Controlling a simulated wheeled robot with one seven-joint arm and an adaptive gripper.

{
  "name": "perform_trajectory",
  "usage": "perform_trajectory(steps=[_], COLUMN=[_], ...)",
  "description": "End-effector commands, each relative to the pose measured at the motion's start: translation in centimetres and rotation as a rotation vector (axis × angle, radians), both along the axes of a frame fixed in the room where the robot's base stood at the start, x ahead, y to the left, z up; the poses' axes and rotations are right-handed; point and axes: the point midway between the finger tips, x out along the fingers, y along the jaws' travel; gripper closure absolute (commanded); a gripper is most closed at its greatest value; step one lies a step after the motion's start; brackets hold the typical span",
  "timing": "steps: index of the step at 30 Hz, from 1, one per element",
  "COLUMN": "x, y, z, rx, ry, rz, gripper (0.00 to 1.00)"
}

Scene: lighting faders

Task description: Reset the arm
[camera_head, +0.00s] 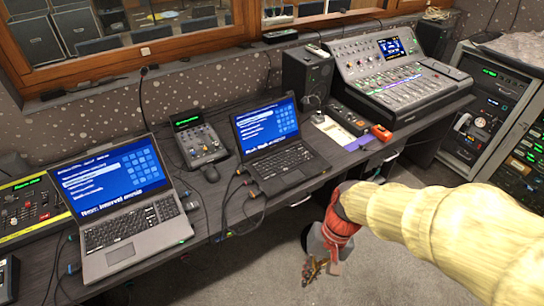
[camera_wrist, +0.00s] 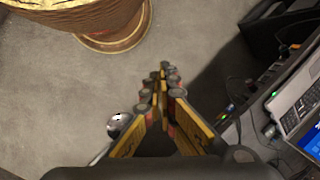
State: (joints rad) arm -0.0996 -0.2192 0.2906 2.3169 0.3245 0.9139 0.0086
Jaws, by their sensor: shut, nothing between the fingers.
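My gripper (camera_head: 318,268) hangs at the end of my yellow-sleeved arm, in front of the desk and over the grey carpet. Its fingers point down. In the wrist view my gripper (camera_wrist: 163,80) shows yellow and dark fingers that meet at the tips, shut and empty, above bare carpet. The lighting console (camera_head: 405,85) with its rows of faders and a small screen stands at the back right of the desk. A small fader unit (camera_head: 200,143) stands between the two laptops. My gripper is well apart from both and touches nothing.
The desk (camera_head: 215,205) carries a left laptop (camera_head: 118,205), a right laptop (camera_head: 275,140) and cables along its front edge. An equipment rack (camera_head: 490,110) stands at the right. A round-based object (camera_wrist: 110,40) is at the wrist view's top left. The carpet (camera_head: 390,270) is open.

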Motion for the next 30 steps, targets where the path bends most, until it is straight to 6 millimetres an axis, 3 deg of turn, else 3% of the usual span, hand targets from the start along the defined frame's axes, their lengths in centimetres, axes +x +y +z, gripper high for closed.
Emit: perform_trajectory(steps=[3,9,16,21,30], x=[0.1,-0.3,-1.0,-1.3,-1.3], y=[-3.4,-7.8,-9.2,-9.5,-9.6], z=[3.9,10.3,16.3,17.8,17.8], rx=[-0.086,-0.218,-0.255,-0.26,-0.26], ry=[-0.162,-0.406,-0.612,-0.661,-0.661], rz=[0.077,0.134,0.093,0.074,0.068], gripper=[1.0,1.0,1.0,1.0,1.0])
